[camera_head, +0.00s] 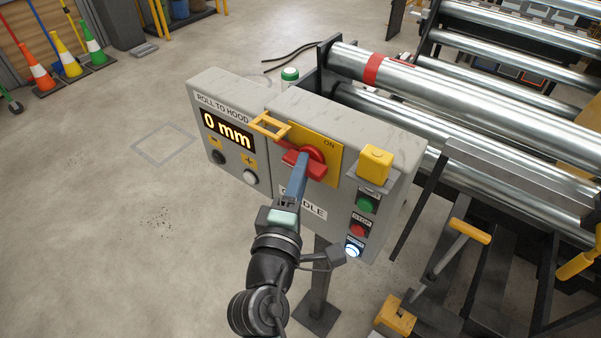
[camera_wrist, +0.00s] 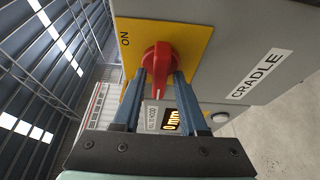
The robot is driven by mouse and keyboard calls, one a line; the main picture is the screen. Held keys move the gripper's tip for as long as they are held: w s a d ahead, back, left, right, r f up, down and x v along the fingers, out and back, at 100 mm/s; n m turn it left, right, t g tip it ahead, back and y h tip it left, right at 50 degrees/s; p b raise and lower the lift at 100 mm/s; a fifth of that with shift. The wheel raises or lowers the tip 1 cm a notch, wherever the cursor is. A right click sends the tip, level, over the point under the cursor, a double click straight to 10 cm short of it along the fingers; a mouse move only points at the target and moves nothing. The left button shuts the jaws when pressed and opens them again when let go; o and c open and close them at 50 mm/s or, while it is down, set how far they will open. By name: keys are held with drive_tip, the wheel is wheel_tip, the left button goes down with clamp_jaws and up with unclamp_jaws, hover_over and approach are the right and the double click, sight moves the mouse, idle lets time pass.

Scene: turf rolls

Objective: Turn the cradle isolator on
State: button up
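The cradle isolator is a red rotary knob (camera_head: 312,160) on a yellow plate (camera_head: 329,148), set in a grey box above a "CRADLE" label. "ON" is printed near the plate's upper right corner. In the wrist view the red handle (camera_wrist: 158,62) points down the picture, toward the display side of the panel and not at "ON". My gripper (camera_head: 302,172) is at the knob from the front. Its two blue fingers (camera_wrist: 160,82) stand on either side of the handle, with a narrow gap between them. Whether either finger touches it is unclear. My gripper partly hides the knob and label in the head view.
Left of the isolator is a "0 mm" display (camera_head: 228,131) with buttons below. An orange bracket (camera_head: 270,125) juts out just upper left of the knob. Right are a yellow block (camera_head: 375,163), green (camera_head: 366,204) and red buttons (camera_head: 359,230), and a lit white one. Steel rollers (camera_head: 450,90) lie behind.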

clamp_jaws()
drive_tip(key=shift+f+b, duration=0.2)
drive_tip(key=shift+b, duration=0.35)
drive_tip(key=m+h+b, duration=0.3)
drive_tip(key=m+b, duration=0.4)
drive_tip(key=b, duration=0.5)
drive_tip(key=m+h+b, duration=0.3)
drive_tip(key=m+b, duration=0.5)
drive_tip(key=b, duration=0.5)
drive_tip(key=m+h+b, duration=0.3)
drive_tip(key=m+b, duration=0.4)
drive_tip(key=b, duration=0.5)
drive_tip(key=shift+w+a+f+t, duration=0.25)
drive_tip(key=shift+a+f+t, duration=0.05)
drive_tip(key=shift+a+f, duration=0.1)
drive_tip(key=shift+r+m+b, duration=0.15)
drive_tip(key=shift+m+b, duration=0.15)
drive_tip(key=shift+m, duration=0.2)
